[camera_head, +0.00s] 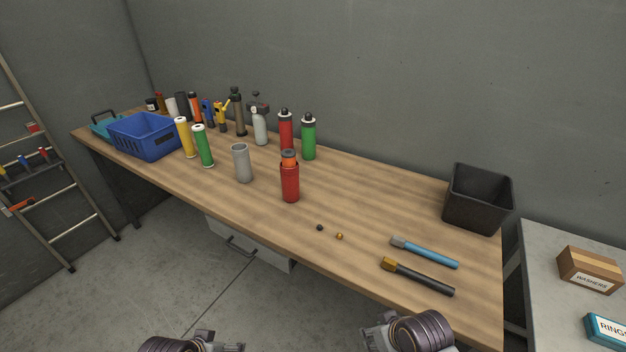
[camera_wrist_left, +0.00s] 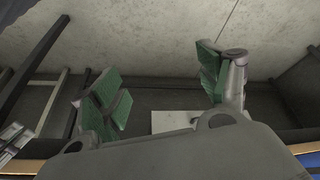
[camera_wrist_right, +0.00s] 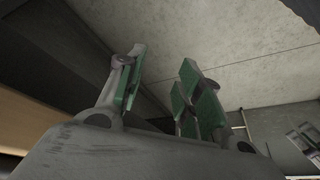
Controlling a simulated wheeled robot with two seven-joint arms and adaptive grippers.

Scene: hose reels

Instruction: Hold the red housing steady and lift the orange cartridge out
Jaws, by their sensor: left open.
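The red housing (camera_head: 290,186) stands upright on the workbench near its front edge. The orange cartridge (camera_head: 289,158) sits in its top, with a short orange band and a dark cap showing; its lower part is hidden inside. My left gripper (camera_wrist_left: 158,72) is open and empty in the left wrist view, its green pads well apart. My right gripper (camera_wrist_right: 164,68) is open and empty in the right wrist view, with a narrower gap. Both arms show at the bottom of the head view, in front of the bench and well away from the housing.
A grey cup (camera_head: 242,164) stands left of the housing; a red bottle (camera_head: 286,127) and a green bottle (camera_head: 309,138) stand behind it. A blue basket (camera_head: 146,137) is far left. Two small balls, blue (camera_head: 428,252) and dark (camera_head: 422,277) tools and a black bin (camera_head: 477,200) lie right.

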